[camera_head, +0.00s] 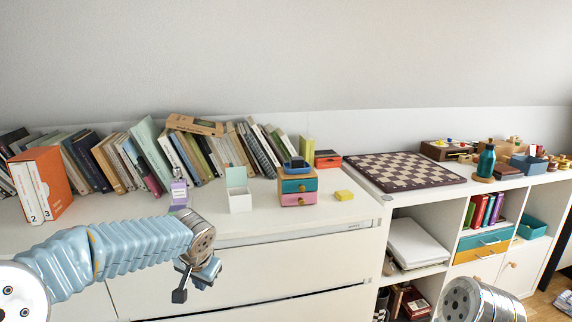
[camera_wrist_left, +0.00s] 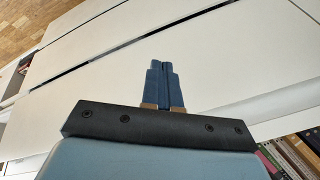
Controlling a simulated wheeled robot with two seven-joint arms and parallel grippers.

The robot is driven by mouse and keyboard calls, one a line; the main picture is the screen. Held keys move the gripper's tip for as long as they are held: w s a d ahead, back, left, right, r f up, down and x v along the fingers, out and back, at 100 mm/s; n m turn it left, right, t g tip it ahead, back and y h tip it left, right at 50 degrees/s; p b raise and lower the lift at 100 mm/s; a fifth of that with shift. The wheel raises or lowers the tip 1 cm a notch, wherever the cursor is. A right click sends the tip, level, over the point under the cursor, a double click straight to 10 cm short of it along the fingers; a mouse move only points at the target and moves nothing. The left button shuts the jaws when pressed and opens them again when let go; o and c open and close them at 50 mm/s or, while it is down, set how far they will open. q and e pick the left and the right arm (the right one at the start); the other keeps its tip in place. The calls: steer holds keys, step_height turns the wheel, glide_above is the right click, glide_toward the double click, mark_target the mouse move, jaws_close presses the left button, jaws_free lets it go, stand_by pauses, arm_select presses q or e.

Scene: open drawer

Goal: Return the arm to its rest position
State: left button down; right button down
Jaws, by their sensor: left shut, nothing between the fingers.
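My left arm comes in from the left in the head view. Its gripper (camera_head: 181,283) hangs in front of the white drawer cabinet (camera_head: 250,262), below the top's edge. In the left wrist view the two fingers of my left gripper (camera_wrist_left: 163,68) lie together, shut with nothing between them. White drawer fronts (camera_wrist_left: 225,60) show behind the fingers. A small two-drawer box (camera_head: 298,187), teal above and pink below, stands on the cabinet top, well apart from the gripper. Part of my right arm shows at the bottom right; its gripper is out of view.
On the cabinet top stand leaning books (camera_head: 150,155), an orange box file (camera_head: 45,183), a white open box (camera_head: 240,200), a purple-labelled item (camera_head: 179,194) and a yellow block (camera_head: 344,195).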

arm_select(q)
steer(key=s+d+f+g+h, duration=0.1)
steer(key=s+d+f, duration=0.15)
steer(key=f, duration=0.45)
steer(key=s+d+f+g+h, duration=0.1)
steer(key=s+d+f+h, duration=0.15)
steer(key=f, duration=0.55)
steer(key=s+d+f+n+g+h, duration=0.1)
steer(key=s+d+f+n, duration=0.1)
steer(key=s+f, duration=0.8)
steer(key=s+d+f+n+h, duration=0.1)
steer(key=s+d+f+n, duration=0.1)
steer(key=s+f, duration=0.8)
steer(key=shift+s+d+n+g, duration=0.4)
steer(key=shift+s+n, duration=0.2)
steer(key=shift+s, duration=0.45)
